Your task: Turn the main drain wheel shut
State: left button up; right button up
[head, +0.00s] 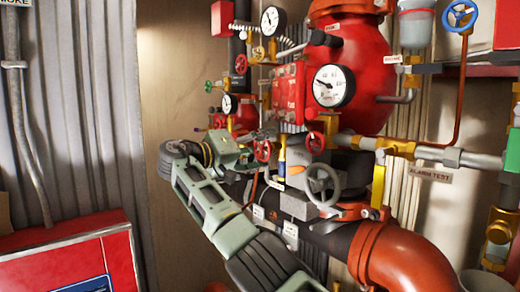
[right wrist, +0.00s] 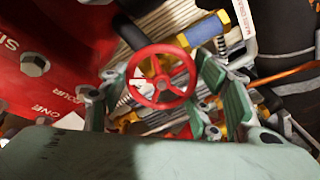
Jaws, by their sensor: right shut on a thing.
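A small red handwheel (head: 262,150) stands on the pipework just right of my right gripper (head: 246,151) in the head view. In the right wrist view the red wheel (right wrist: 163,78) shows face-on with its spokes and hub. My right gripper (right wrist: 160,92) has a green finger on each side of the wheel's rim and is shut on it. A white tag (right wrist: 242,18) near the wheel appears to carry the main drain lettering, turned and partly cut off. The valve body behind the wheel is partly hidden. My left gripper is not in view.
Another red wheel (head: 315,142) and a grey wheel (head: 322,184) sit close to the right. A large red vessel with a gauge (head: 333,86) stands above. An orange pipe elbow (head: 395,255) is at lower right. A red cabinet (head: 70,262) stands at lower left.

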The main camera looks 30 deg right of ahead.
jog(key=m, duration=0.4)
jog(key=shift+s+m, duration=0.1)
jog(key=shift+m, duration=1.8)
jog(key=o, duration=1.2)
jog(key=shift+s, duration=0.1)
jog(key=shift+c, duration=0.2)
jog(key=shift+a, duration=0.1)
jog(key=a, duration=1.2)
jog(key=shift+s, duration=0.45)
jog(key=shift+f, duration=0.1)
